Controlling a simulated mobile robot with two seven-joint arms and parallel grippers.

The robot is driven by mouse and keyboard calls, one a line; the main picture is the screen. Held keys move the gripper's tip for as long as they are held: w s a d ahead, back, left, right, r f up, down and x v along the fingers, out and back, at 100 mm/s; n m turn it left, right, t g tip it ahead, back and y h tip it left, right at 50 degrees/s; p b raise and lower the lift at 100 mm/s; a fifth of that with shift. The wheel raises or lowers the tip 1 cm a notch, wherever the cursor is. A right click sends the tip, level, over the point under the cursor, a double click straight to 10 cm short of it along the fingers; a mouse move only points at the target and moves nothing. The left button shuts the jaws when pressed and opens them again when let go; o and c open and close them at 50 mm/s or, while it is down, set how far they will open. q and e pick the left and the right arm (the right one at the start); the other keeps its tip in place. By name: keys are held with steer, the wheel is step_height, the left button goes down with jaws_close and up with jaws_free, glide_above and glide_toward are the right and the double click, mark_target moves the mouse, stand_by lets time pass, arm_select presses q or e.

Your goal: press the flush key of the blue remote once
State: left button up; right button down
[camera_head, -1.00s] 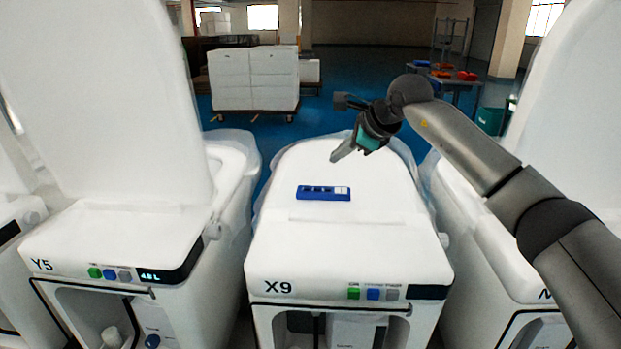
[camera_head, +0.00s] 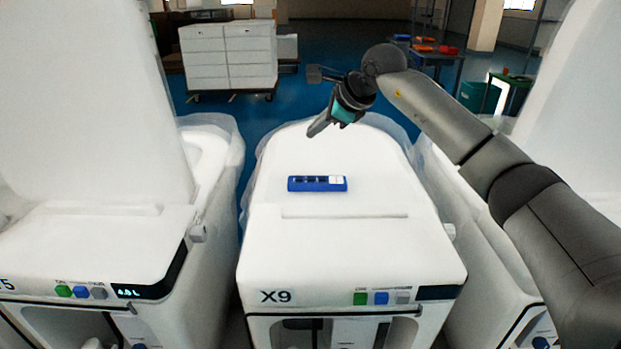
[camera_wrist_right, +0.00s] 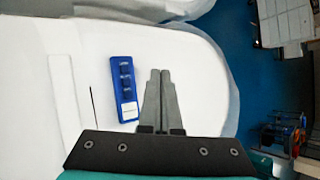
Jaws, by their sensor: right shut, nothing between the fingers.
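The blue remote (camera_head: 317,184) lies flat on the closed white lid of the toilet marked X9 (camera_head: 350,240) in the head view. It has several dark keys and a white patch at one end. It also shows in the right wrist view (camera_wrist_right: 124,88), left of the fingers, with labels too small to read. My right gripper (camera_head: 318,128) is shut and empty. It hangs above the lid, beyond the remote, and does not touch it. Its fingers also show in the right wrist view (camera_wrist_right: 160,75). My left gripper is not in view.
Toilet Y5 (camera_head: 90,240), with its lid raised, stands to the left. Another toilet (camera_head: 570,110) with a raised lid stands to the right, partly behind my arm. X9's front panel has green, blue and grey buttons (camera_head: 381,298). White boxes on a cart (camera_head: 230,60) stand behind.

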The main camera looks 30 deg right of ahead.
mark_target(311, 179)
step_height(311, 179, down, 8)
steer(key=b, duration=0.6)
steer(key=shift+f, duration=0.3)
stand_by(1.1)
stand_by(0.5)
steer(key=shift+f+b, duration=0.35)
steer(key=shift+f, duration=0.1)
